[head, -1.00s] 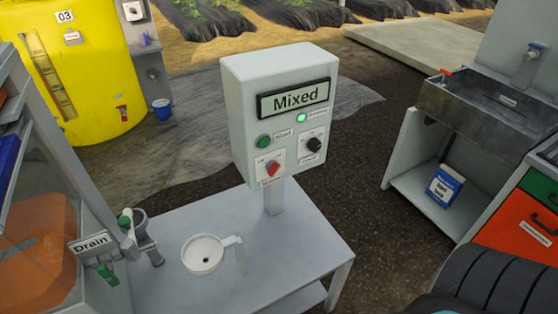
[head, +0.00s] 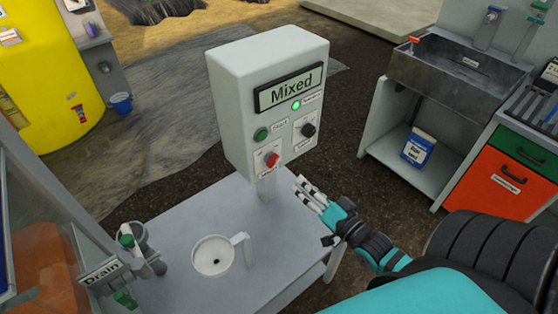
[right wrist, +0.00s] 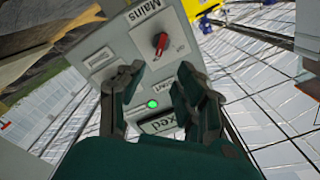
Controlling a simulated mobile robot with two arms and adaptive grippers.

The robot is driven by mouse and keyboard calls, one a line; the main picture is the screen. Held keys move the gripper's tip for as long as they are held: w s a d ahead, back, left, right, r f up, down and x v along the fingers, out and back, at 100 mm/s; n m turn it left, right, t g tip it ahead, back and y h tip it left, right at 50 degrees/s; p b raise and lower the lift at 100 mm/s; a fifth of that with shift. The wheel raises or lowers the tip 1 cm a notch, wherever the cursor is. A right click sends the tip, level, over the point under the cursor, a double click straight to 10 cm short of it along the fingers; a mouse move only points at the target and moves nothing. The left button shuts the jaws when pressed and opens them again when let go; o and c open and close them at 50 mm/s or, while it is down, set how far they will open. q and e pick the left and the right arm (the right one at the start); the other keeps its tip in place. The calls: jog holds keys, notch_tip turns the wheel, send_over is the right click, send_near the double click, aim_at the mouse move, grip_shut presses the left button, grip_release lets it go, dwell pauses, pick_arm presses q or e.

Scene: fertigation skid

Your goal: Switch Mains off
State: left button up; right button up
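The grey control box (head: 232,112) stands on a post above the table, its display reading "Mixed". The red Mains switch (head: 271,160) is at the lower left of its face, and also shows in the right wrist view (right wrist: 160,43), upside down beside its "Mains" label. My right gripper (head: 305,190) is below and to the right of the switch, apart from the box. In the right wrist view its two fingers (right wrist: 158,82) are spread with nothing between them, and the switch lies beyond them. My left gripper is not in view.
A green button (head: 261,134), a black knob (head: 308,130) and a lit green lamp (head: 296,105) share the box face. A white funnel cup (head: 213,256) and the Drain valve (head: 130,240) are at the table (head: 185,210). A sink (head: 455,80) stands to the right.

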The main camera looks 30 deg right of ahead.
aim_at(276, 161)
jog(key=w, duration=0.3)
jog(key=w+p, duration=0.1)
jog(key=w, duration=0.2)
jog(key=w+a, duration=0.1)
jog(key=w, duration=0.3)
jog(key=shift+w, duration=0.5)
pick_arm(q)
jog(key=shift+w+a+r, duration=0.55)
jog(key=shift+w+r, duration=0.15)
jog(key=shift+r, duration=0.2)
pick_arm(e)
jog(key=shift+c, duration=0.6)
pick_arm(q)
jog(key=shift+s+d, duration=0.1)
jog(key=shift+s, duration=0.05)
pick_arm(e)
grip_shut()
